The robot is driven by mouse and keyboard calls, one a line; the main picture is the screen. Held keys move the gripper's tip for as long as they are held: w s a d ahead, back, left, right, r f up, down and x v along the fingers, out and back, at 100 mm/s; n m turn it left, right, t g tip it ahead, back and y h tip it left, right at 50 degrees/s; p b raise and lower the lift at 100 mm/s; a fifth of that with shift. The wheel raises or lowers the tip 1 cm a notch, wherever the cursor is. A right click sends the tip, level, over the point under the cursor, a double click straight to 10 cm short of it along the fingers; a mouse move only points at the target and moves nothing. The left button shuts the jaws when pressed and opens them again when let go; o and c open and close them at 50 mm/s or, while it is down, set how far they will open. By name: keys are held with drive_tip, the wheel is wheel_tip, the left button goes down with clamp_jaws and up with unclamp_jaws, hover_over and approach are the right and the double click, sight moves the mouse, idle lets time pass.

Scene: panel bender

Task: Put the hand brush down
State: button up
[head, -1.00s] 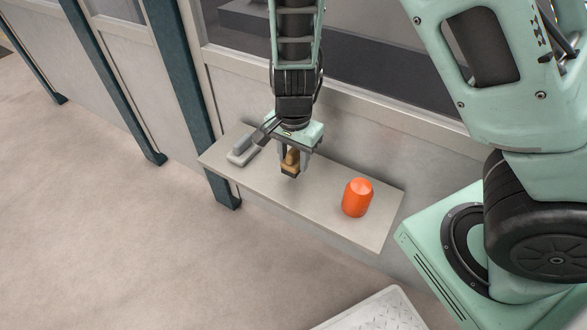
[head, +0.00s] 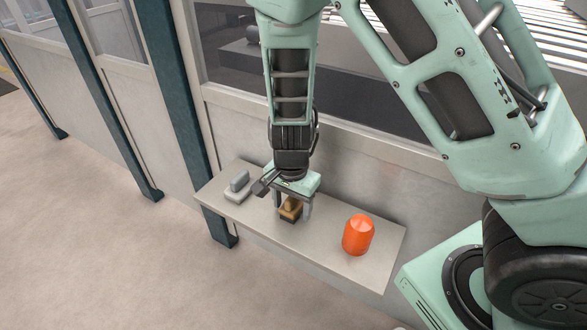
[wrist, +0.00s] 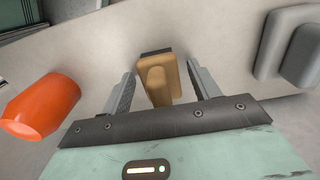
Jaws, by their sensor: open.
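The hand brush (head: 290,209) has a tan wooden body and a dark bristle edge. It rests on the light grey shelf (head: 335,255) in the head view. My gripper (head: 293,212) is just above it, pointing down, with its fingers on either side of the brush. In the wrist view the brush (wrist: 159,80) sits between the two spread fingers of my gripper (wrist: 159,88), with gaps visible on both sides. The fingers are open and do not grip it. Part of the brush's top is hidden by my gripper in the head view.
An orange rounded object (head: 358,235) stands on the shelf to the right of the brush. A grey block-like object (head: 238,186) lies at the shelf's left end. A wall panel with a window runs behind the shelf. Open floor lies in front.

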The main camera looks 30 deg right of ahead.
wheel_tip(320, 180, up, 17)
drive_tip(key=p, duration=0.7)
drive_tip(key=s+a+r+n, duration=0.3)
drive_tip(key=s+r+n, duration=0.1)
drive_tip(key=s+n, duration=0.5)
drive_tip(key=s+a+r+n, duration=0.3)
drive_tip(key=s+r+n, duration=0.1)
drive_tip(key=s+n, duration=0.6)
drive_tip(key=shift+a+r+y, duration=0.15)
drive_tip(key=shift+r+y, duration=0.15)
drive_tip(key=shift+r, duration=0.1)
